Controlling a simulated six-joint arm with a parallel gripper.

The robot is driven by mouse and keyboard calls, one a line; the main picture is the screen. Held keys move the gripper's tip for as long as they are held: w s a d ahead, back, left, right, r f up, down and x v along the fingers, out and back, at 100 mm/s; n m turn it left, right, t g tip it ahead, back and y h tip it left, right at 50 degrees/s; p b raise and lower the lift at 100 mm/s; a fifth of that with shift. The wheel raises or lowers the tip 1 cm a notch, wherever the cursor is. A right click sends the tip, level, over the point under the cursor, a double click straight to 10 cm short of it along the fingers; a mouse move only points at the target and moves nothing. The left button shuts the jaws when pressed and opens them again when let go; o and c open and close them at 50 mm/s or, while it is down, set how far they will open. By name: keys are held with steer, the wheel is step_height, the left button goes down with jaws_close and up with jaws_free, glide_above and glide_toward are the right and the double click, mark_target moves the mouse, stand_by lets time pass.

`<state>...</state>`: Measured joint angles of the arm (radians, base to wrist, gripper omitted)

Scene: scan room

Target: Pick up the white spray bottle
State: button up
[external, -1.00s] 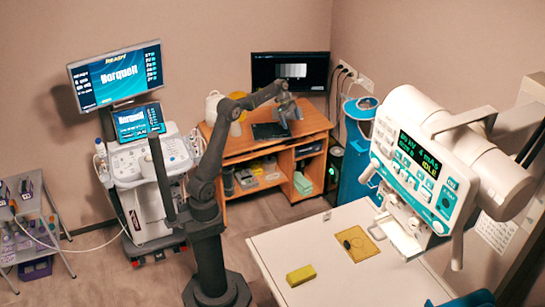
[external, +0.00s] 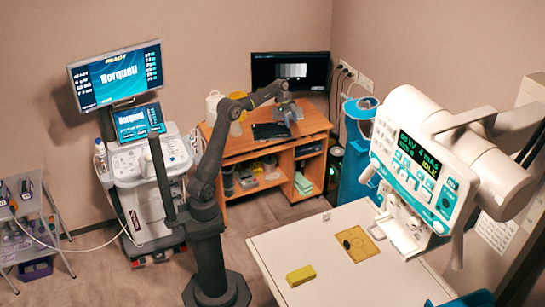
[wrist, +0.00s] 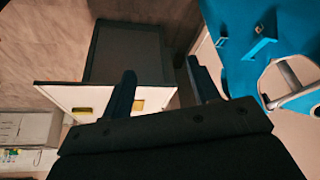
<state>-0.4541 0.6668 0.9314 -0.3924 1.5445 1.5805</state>
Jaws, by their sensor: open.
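My gripper (external: 291,116) is above the wooden desk in the external view, small and seen from behind. In the wrist view my gripper (wrist: 163,84) shows two dark fingers set apart, with nothing between them. A white bottle-like container (external: 213,105) stands at the left end of the desk, partly hidden by my arm. A smaller white bottle (external: 100,148) is at the left side of the ultrasound cart. I cannot tell from its shape whether either is the spray bottle. Neither shows clearly in the wrist view.
The wooden desk (external: 240,148) carries a dark flat item (external: 268,131) and a monitor (external: 290,70) behind. A white table (external: 345,283) at front right holds a yellow block (external: 301,276).

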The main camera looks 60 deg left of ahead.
steer(key=a+f+n+t+y, duration=0.3)
steer(key=a+f+n+y, duration=0.3)
steer(key=a+f, duration=0.4)
steer(key=a+f+n+t+y, duration=0.3)
steer(key=a+f+n, duration=0.5)
steer(key=a, duration=0.4)
steer(key=s+a+n+g+y, duration=0.1)
steer(key=s+a+n+y, duration=0.25)
steer(key=s, duration=0.35)
steer(key=s+a+n+y, duration=0.3)
steer(key=s+n+y, duration=0.2)
steer(key=s, duration=0.3)
steer(key=s+a+n+g+y, duration=0.1)
steer(key=s+a+n+y, duration=0.25)
steer(key=s, duration=0.35)
steer(key=shift+n, duration=0.4)
steer(key=shift+s+x, duration=0.15)
steer(key=shift+x, duration=2.6)
steer(key=shift+s+x, duration=0.15)
steer(key=shift+x, duration=2.65)
steer(key=shift+s+x, duration=0.15)
steer(key=shift+x, duration=2.6)
steer(key=shift+a, duration=0.2)
steer(key=shift+c, duration=0.4)
jaws_close()
